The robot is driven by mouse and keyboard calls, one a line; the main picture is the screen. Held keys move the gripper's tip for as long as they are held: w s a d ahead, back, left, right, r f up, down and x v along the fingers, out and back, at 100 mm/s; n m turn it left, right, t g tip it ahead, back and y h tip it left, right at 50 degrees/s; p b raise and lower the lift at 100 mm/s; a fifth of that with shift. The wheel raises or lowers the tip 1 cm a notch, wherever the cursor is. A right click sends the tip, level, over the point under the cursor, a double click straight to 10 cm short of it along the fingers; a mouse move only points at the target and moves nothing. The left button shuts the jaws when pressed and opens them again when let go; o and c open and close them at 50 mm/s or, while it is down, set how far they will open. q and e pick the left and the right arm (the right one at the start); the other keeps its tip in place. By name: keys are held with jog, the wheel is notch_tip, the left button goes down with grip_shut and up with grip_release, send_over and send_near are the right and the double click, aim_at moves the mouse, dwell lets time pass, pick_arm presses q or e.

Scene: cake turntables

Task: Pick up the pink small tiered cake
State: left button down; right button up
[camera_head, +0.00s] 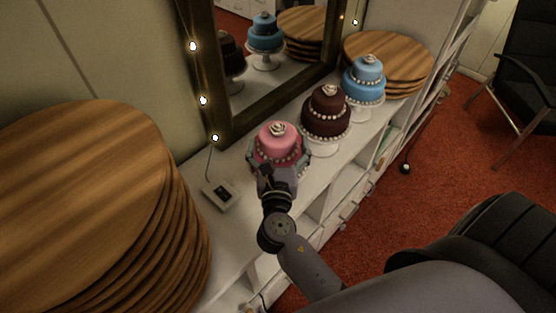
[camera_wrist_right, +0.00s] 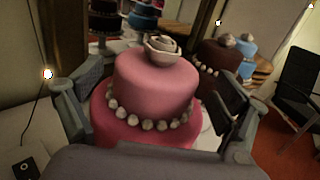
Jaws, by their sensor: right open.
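The pink small tiered cake (camera_head: 278,138) stands upright on the white shelf top, in front of the mirror. It has two tiers, a bead trim and a pale rose on top. My right gripper (camera_head: 279,160) is open with its fingers on either side of the cake. In the right wrist view the cake (camera_wrist_right: 155,90) fills the middle, between the two spread fingers of the gripper (camera_wrist_right: 152,112). Whether the fingers touch it I cannot tell. The cake's base is mostly hidden by my gripper. My left gripper is not in view.
A dark brown cake (camera_head: 326,113) and a blue cake (camera_head: 364,80) stand on white stands to the right. Stacked wooden boards (camera_head: 85,200) fill the left, with more boards (camera_head: 405,55) at the back. A small box (camera_head: 221,194) sits left of the gripper. A framed mirror (camera_head: 275,75) stands behind.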

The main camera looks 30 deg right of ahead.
jog(key=x, duration=0.3)
jog(key=shift+w+d+p, duration=0.1)
jog(key=shift+w+p, duration=0.25)
jog(key=shift+s, duration=0.1)
jog(key=shift+c, duration=0.7)
jog(key=c, duration=1.9)
jog(key=shift+r, duration=0.1)
jog(key=shift+c, duration=0.2)
jog(key=shift+r, duration=0.1)
